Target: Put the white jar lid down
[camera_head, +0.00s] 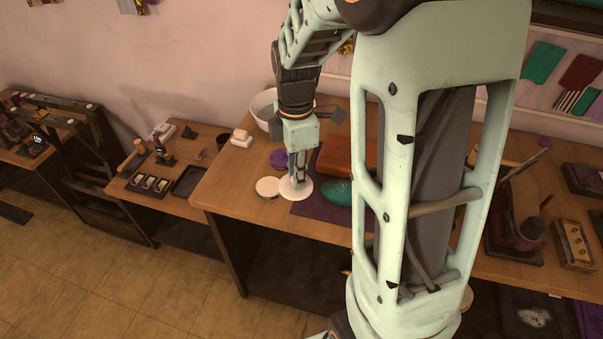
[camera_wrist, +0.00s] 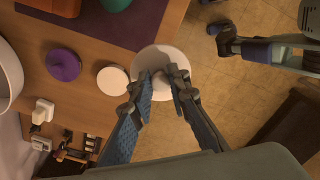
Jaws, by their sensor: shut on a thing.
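The white jar lid (camera_head: 297,192) is a round white disc, seen near the front edge of the wooden table (camera_head: 232,180). My gripper (camera_head: 298,178) points down at its middle. In the wrist view, the fingertips (camera_wrist: 161,80) are closed on a small knob at the centre of the lid (camera_wrist: 150,55). The lid overlaps the table's edge in that view; I cannot tell whether it touches the tabletop. A smaller white disc (camera_head: 267,187) lies just left of it, also seen in the wrist view (camera_wrist: 113,80).
A purple round thing (camera_head: 279,158) and a white bowl (camera_head: 262,106) stand behind. A purple mat (camera_head: 306,209) with a green oval thing (camera_head: 338,192) and a reddish-brown box (camera_head: 345,155) is to the right. Bare tabletop shows on the left, before the white blocks (camera_head: 241,137).

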